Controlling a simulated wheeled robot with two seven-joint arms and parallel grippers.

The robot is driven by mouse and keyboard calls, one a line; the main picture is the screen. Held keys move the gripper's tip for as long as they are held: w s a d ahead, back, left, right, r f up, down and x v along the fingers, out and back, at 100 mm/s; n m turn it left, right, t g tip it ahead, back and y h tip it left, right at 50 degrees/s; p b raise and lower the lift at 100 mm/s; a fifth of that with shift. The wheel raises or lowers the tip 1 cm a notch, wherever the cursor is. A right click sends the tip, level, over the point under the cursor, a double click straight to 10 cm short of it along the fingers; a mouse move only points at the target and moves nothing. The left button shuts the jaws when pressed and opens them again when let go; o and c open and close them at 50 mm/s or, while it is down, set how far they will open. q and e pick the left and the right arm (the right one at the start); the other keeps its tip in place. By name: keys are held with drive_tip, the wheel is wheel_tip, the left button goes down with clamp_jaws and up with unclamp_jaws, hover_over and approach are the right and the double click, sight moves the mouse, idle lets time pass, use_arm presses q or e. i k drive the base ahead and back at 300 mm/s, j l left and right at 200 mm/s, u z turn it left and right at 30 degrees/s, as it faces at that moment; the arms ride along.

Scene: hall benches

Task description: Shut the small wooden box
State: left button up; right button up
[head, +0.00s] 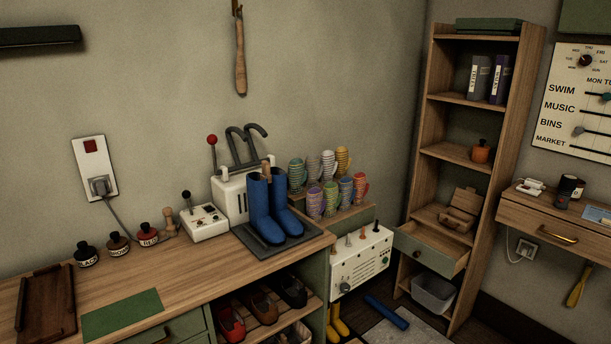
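A small wooden box (457,219) stands on a shelf of the tall wooden bookcase, at the right of the head view. Its lid (467,197) looks raised at the back, so the box appears open. The inside is too small and dark to make out. Neither my left nor my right gripper shows in this view.
A pulled-out drawer (426,252) juts from the bookcase (418,150) just below the box. A wall desk (555,223) stands close on the right. A white control box (362,265) and blue boots (262,210) stand to the left. A blue object (387,311) lies on the floor.

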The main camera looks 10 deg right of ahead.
sight(467, 200)
drive_tip(key=i+z, duration=0.7)
drive_tip(key=z, duration=0.15)
drive_tip(key=i+j+z, duration=0.2)
drive_tip(key=i+z, duration=0.25)
drive_tip(key=i+j+z, duration=0.35)
